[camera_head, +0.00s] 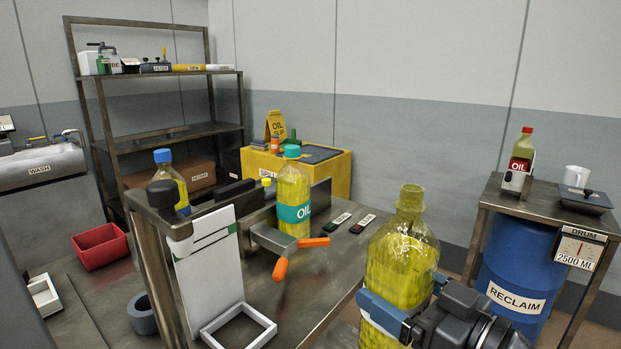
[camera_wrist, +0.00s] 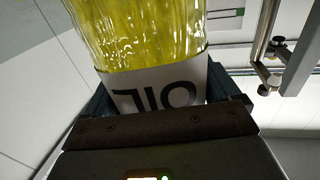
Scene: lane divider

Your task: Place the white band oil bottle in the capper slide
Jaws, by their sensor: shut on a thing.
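The oil bottle (camera_head: 402,262) in the right foreground is clear, filled with yellow oil, with no cap visible on its neck. In the wrist view its white band with OIL lettering (camera_wrist: 158,96) shows between the jaws. My gripper (camera_head: 390,312) is shut around the bottle and holds it roughly upright. On the metal bench to the left, a bottle with a teal cap and band (camera_head: 293,205) stands behind a metal fixture with orange handles (camera_head: 290,248). I cannot tell for sure which part is the capper slide. The held bottle is apart from this fixture.
A white panel (camera_head: 207,265) and a white square frame (camera_head: 239,328) stand at the bench's front left. A blue-capped bottle (camera_head: 170,180) is behind the panel. A red-band bottle (camera_head: 521,158) stands on the right table (camera_head: 555,212). Small dark labelled items lie on the bench.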

